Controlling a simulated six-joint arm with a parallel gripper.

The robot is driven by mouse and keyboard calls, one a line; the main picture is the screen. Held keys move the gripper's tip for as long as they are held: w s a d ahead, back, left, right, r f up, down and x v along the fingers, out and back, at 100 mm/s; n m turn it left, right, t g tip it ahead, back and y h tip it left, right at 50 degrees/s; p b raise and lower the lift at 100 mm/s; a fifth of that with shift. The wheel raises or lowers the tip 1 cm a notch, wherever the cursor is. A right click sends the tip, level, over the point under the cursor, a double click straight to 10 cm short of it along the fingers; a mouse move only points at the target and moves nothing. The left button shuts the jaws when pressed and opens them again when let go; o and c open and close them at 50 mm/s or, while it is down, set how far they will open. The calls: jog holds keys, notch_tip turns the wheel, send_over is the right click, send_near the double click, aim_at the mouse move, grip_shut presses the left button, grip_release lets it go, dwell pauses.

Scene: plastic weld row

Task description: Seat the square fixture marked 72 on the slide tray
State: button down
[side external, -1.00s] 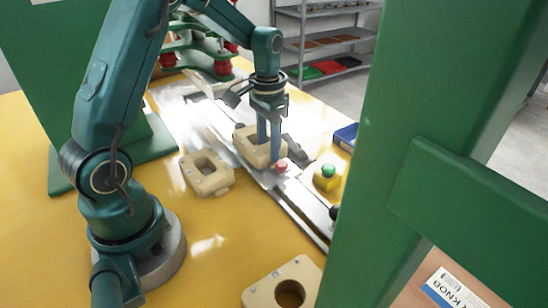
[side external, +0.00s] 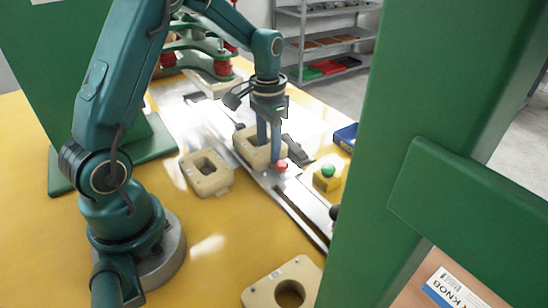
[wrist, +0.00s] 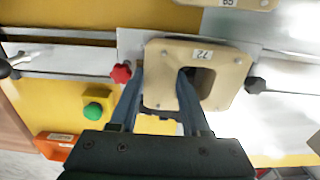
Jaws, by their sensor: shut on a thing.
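The square cream fixture marked 72 (wrist: 160,88) is at the middle of the wrist view, its label at the top edge. It also shows in the side view (side external: 246,152). My gripper (wrist: 162,76) is shut on one wall of it, with one finger inside the opening and the other outside. In the side view my gripper (side external: 268,158) points down at the fixture. The fixture is over the pale slide tray plate (wrist: 131,42), between a red knob (wrist: 121,73) and a black knob (wrist: 255,85). I cannot tell whether its underside touches the tray.
Another cream fixture (side external: 206,178) lies on the yellow table left of the rail (side external: 300,215). A round-holed one (side external: 262,292) lies at the front. A yellow box with a green button (side external: 327,178) stands right of the tray. A green post (side external: 400,130) fills the right foreground.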

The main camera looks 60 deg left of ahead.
jog(key=shift+f, duration=0.55)
dwell(0.5)
jog(key=shift+c, duration=1.4)
grip_release()
jog(key=c, duration=0.4)
jog(key=shift+c, duration=0.2)
jog(key=shift+r, duration=0.1)
jog(key=shift+r, duration=3.45)
